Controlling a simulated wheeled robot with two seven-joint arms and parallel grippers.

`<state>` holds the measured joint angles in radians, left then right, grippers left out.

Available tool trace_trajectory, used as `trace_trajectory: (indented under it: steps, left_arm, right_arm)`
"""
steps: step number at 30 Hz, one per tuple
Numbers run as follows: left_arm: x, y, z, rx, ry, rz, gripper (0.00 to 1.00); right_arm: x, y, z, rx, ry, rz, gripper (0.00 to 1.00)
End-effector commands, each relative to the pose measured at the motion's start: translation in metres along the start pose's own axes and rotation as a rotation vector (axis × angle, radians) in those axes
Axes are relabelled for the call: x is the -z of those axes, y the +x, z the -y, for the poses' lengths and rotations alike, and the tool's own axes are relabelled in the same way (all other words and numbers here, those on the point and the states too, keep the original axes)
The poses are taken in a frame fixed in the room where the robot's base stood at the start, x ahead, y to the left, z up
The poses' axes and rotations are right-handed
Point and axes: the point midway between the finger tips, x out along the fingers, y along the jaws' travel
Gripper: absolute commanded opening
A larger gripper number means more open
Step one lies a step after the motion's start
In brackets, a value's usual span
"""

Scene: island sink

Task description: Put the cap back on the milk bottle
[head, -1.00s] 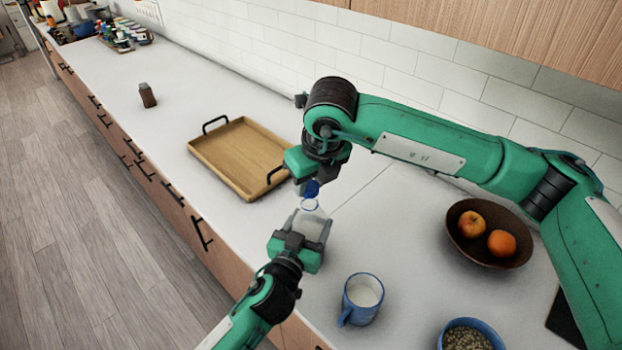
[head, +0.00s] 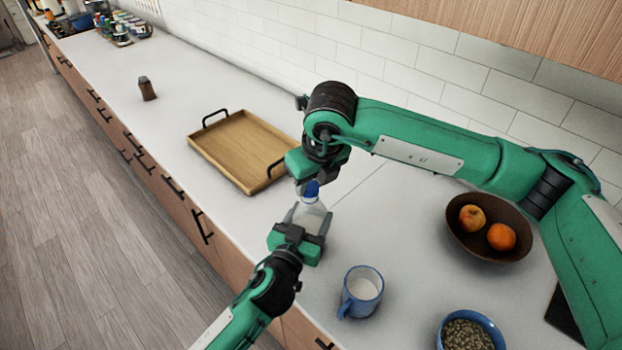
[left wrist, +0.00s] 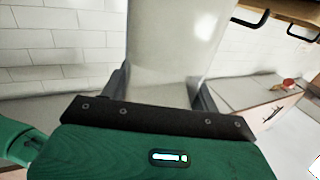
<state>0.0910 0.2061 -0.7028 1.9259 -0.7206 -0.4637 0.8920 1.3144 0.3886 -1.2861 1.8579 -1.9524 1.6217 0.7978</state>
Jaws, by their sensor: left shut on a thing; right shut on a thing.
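The milk bottle (head: 311,216) stands upright near the counter's front, clear-walled with a whitish look. My left gripper (head: 304,226) is shut on its body from the front; the bottle also fills the middle of the left wrist view (left wrist: 175,50). The right fingers partly hide the cap.
A wooden tray (head: 222,158) with black handles lies just behind and left. A blue mug (head: 361,292) with a white drink stands close right of the bottle.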

Motion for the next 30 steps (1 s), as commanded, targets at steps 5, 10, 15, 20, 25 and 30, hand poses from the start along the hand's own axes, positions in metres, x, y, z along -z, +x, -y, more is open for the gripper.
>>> trace_trajectory:
  steps: [5, 10, 15, 20, 25, 30]
  left_arm:
    - [0.0002, 0.0000, 0.0000, 0.000, 0.000, 0.000, 0.21]
    - [0.0002, 0.0000, 0.0000, 0.000, 0.000, 0.000, 0.21]
    - [0.0002, 0.0000, 0.0000, 0.000, 0.000, 0.000, 0.00]
    - [0.0002, 0.0000, 0.0000, 0.000, 0.000, 0.000, 0.00]
    - [0.0001, 0.0000, 0.0001, 0.000, 0.000, 0.000, 0.00]
    - [0.0000, 0.0000, 0.0001, 0.000, 0.000, 0.000, 0.00]
  right_arm:
    - [0.0012, 0.0039, 0.0001, 0.000, 0.001, -0.001, 0.12]
    - [0.0021, 0.0071, 0.0002, 0.000, 0.001, -0.001, 0.12]
    - [0.0024, 0.0085, 0.0001, 0.002, 0.005, 0.000, 0.12]
    - [0.0021, 0.0087, -0.0009, 0.030, 0.106, -0.002, 0.12]
    - [0.0017, 0.0089, -0.0026, 0.099, 0.350, -0.003, 0.12]
    - [0.0007, 0.0094, -0.0038, 0.173, 0.615, -0.002, 0.12]
